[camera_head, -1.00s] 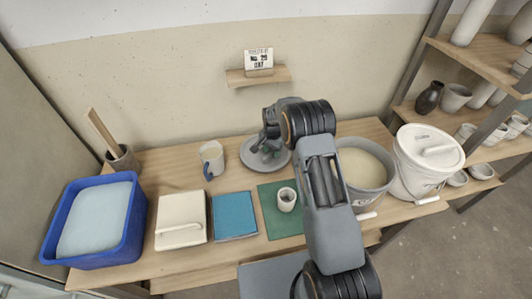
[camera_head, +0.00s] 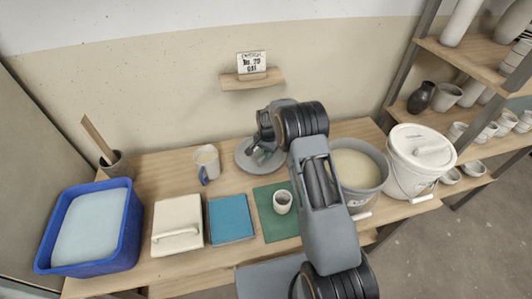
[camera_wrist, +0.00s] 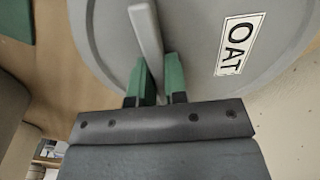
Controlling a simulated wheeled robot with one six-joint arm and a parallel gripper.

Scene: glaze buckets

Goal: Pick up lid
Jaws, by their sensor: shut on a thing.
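The lid is a round grey disc (camera_head: 243,160) at the back middle of the worktop, partly hidden by my arm. In the wrist view the lid (camera_wrist: 195,50) shows a raised bar handle and a white label reading "OAT". My gripper (camera_head: 256,149) is over the lid. In the wrist view its green fingers (camera_wrist: 158,70) are shut on the handle, one on each side. I cannot tell whether the lid touches the worktop or is slightly raised. An open grey bucket (camera_head: 358,197) of cream glaze stands to the right, partly behind my arm.
A white lidded bucket (camera_head: 407,180) stands at the far right. A mug (camera_head: 207,158) is left of the lid; a small cup (camera_head: 282,203) sits on a green mat (camera_head: 266,222). A blue tub (camera_head: 128,230) is at left. A wall shelf (camera_head: 252,80) holds a sign.

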